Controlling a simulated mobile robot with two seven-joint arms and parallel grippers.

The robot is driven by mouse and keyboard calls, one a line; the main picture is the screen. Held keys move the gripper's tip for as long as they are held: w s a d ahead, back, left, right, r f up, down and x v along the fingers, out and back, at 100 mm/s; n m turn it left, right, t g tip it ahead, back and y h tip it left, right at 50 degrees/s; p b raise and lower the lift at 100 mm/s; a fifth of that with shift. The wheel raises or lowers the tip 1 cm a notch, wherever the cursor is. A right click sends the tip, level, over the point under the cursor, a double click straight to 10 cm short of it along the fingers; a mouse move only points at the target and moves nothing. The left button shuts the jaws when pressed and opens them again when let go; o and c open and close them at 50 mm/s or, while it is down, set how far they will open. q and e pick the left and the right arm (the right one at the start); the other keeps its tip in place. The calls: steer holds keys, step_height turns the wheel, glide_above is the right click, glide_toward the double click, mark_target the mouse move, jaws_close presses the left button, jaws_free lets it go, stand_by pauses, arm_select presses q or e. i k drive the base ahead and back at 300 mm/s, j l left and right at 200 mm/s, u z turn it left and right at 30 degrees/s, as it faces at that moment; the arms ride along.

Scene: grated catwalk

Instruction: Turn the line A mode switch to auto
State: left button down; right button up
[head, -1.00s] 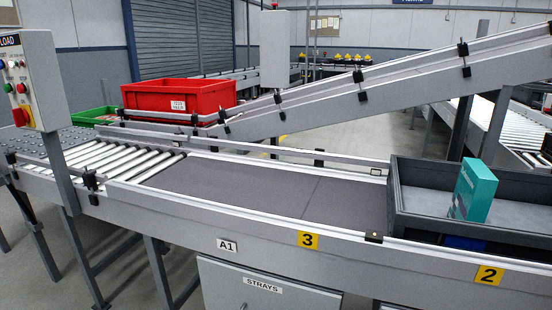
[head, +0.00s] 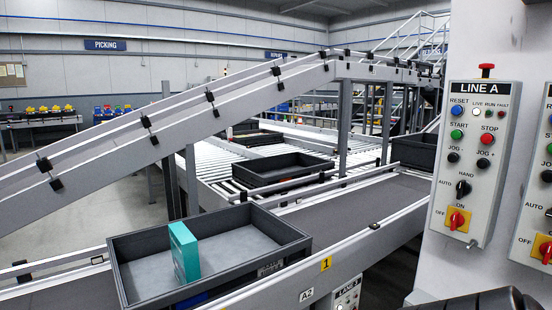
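The LINE A control panel (head: 478,160) is a light grey box at the right of the head view. Its mode switch (head: 463,188) is a black knob low on the panel, with AUTO marked to its left and HAND above it. The knob is small, and I cannot tell for certain which mark it points to. A dark, rounded part, which looks like part of my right arm or gripper (head: 490,301), shows at the bottom right edge, below the panel and apart from it. Its fingers cannot be made out. My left gripper is not in view.
A red-handled switch on a yellow plate (head: 456,219) sits just below the mode switch, with buttons above. A second panel (head: 538,180) is cut off at the right edge. A conveyor with a grey tray (head: 285,262) holding a teal box (head: 184,252) runs at the left.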

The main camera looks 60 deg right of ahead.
mark_target(463, 189)
steer(key=z, duration=3)
